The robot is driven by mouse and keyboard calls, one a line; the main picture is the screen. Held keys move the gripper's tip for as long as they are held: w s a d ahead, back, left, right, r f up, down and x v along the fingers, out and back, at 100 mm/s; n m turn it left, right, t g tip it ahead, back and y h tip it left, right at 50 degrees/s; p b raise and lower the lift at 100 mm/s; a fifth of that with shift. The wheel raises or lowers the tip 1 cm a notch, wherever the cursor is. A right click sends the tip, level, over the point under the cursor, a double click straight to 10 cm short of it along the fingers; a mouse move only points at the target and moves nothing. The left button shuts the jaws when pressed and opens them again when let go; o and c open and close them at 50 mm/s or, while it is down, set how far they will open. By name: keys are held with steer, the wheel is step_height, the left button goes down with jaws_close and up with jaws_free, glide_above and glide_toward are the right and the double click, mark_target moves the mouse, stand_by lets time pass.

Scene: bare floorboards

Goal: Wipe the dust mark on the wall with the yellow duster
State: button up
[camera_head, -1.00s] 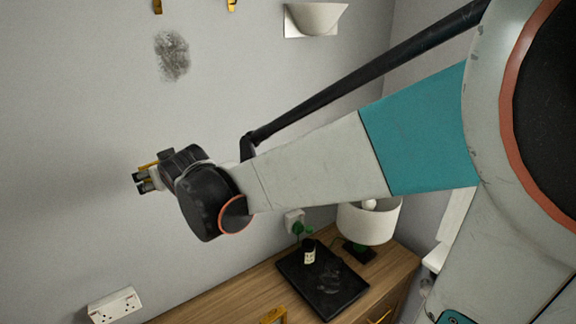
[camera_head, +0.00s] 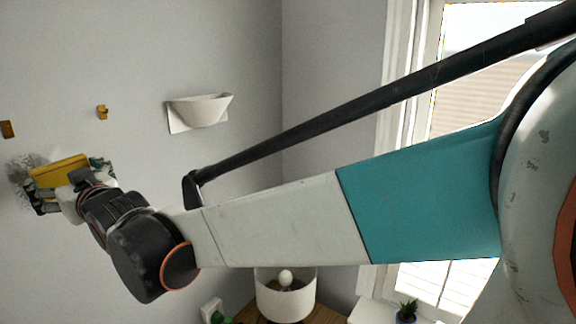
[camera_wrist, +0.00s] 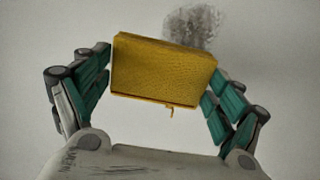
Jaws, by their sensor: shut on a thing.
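The yellow duster (camera_wrist: 162,70) is a block held between the two teal-padded fingers of my gripper (camera_wrist: 160,78) in the wrist view. In the head view the duster (camera_head: 60,172) and my gripper (camera_head: 68,184) are at the far left, in front of the wall. The dark grey dust mark (camera_wrist: 196,24) shows on the wall beyond the duster's upper right edge in the wrist view; the duster hides its lower part. In the head view the dust mark (camera_head: 22,166) is partly hidden behind the duster and fingers. I cannot tell whether the duster touches the wall.
Two small yellow hooks (camera_head: 102,112) and a white wall lamp (camera_head: 200,110) are on the wall above my gripper. A white lampshade (camera_head: 286,296) stands below. A window (camera_head: 470,60) is at the right. The wall between the hooks and wall lamp is clear.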

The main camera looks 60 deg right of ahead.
steer(key=shift+w+d+b, duration=0.1)
steer(key=shift+w+b, duration=0.5)
steer(key=shift+w, duration=2.15)
steer(key=shift+w, duration=0.9)
steer(key=shift+f+b, duration=0.15)
steer(key=shift+b, duration=0.2)
step_height(320, 180, down, 4)
steer(key=b, duration=0.3)
steer(key=shift+s+p, duration=0.6)
steer(key=shift+s, duration=2.3)
steer(key=shift+s, duration=0.1)
